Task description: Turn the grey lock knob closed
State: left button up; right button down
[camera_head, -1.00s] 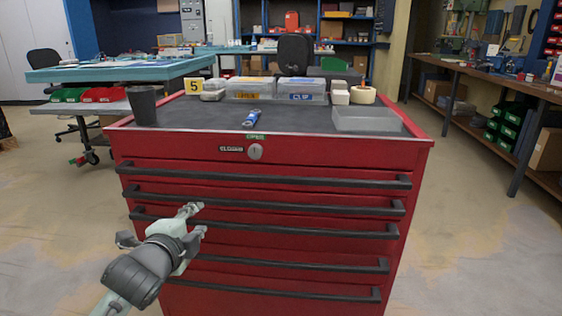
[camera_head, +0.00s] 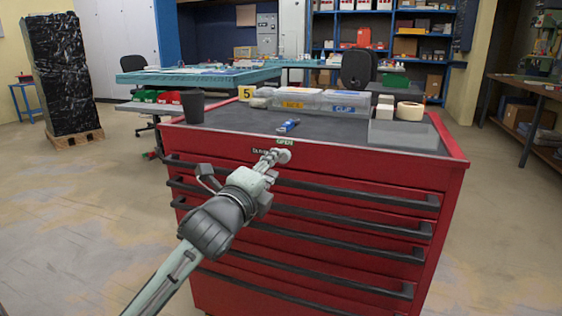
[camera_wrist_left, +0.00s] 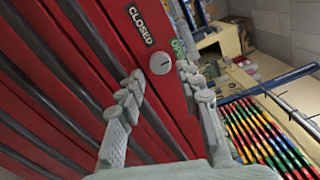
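The grey round lock knob (camera_wrist_left: 160,63) sits on the red front of the tool cabinet (camera_head: 330,174). In the left wrist view a CLOSED label (camera_wrist_left: 140,25) is at its upper left and an OPEN label (camera_wrist_left: 178,47) at its upper right. My left gripper (camera_wrist_left: 159,74) is open, with its fingertips apart on either side of the knob; I cannot tell whether they touch it. In the head view the left gripper (camera_head: 271,158) reaches up to the knob and covers part of it and the CLOSED label. The knob's slot direction is not clear. My right gripper is out of view.
Black drawer handles (camera_head: 350,190) run across the cabinet front below the knob. On top are a black cup (camera_head: 193,106), a blue tool (camera_head: 289,125), clear bins (camera_head: 345,103) and a grey tray (camera_head: 403,135). The floor to the left is open.

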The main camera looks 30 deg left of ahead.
pick_arm(q)
jog(key=shift+x, duration=2)
jog(key=shift+d, duration=0.1)
grip_shut()
